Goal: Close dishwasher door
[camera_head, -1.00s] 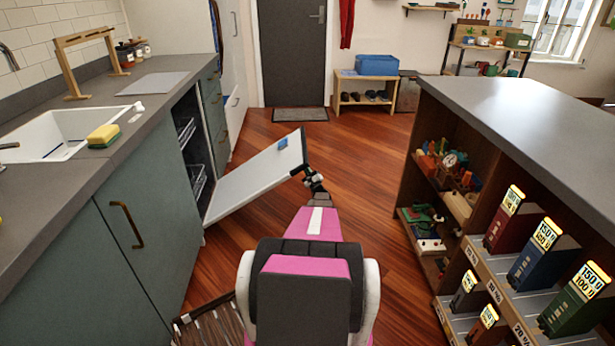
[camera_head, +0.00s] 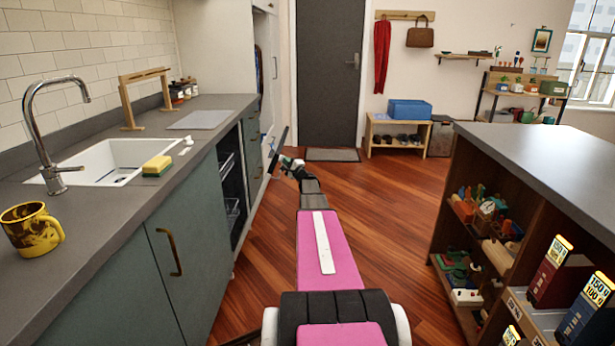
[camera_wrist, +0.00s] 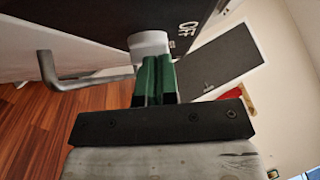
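The dishwasher door (camera_head: 252,212) is steeply raised in the head view, seen almost edge-on, with a gap still between it and the cabinet. Racks (camera_head: 228,165) show in the dark dishwasher opening behind it. My gripper (camera_head: 290,165) is at the door's upper end. In the wrist view, my gripper's green fingers (camera_wrist: 157,78) are together, with their tips at a white round knob (camera_wrist: 150,43) beside the word OFF on a dark panel (camera_wrist: 185,12). A grey bent bar (camera_wrist: 75,80) is to the left of the fingers. Exact contact at the tips is hidden.
The counter (camera_head: 95,225) with the sink (camera_head: 115,160), sponge (camera_head: 157,166) and mug (camera_head: 32,229) runs along the left. A shelf island (camera_head: 540,150) stands to the right. Wooden floor (camera_head: 385,215) between them is clear. A bench (camera_head: 398,130) and dark room door (camera_head: 329,80) are behind.

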